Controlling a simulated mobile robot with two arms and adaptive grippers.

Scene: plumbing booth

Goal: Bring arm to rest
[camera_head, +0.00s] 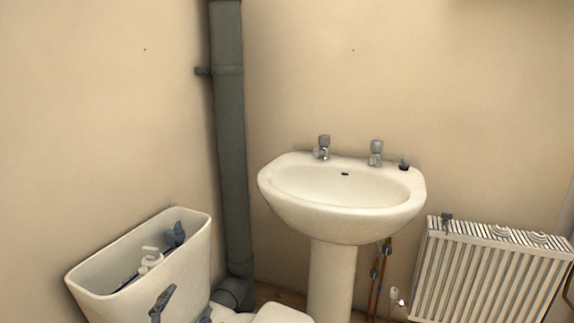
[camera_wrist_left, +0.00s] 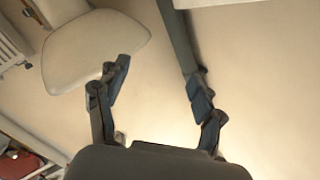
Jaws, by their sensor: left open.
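My left gripper (camera_head: 187,302) shows at the bottom left of the head view, in front of the open toilet cistern. It also shows in the left wrist view (camera_wrist_left: 158,73), with its two dark fingers spread apart and nothing between them. Most of the left arm is out of the head view. My right arm and gripper are not in view.
An open cistern (camera_head: 90,275) with fittings inside stands close to the left gripper. A grey soil pipe (camera_head: 229,130) runs down the wall. A pedestal basin (camera_head: 340,222) with two taps is mid-view. A radiator (camera_head: 490,275) is at right.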

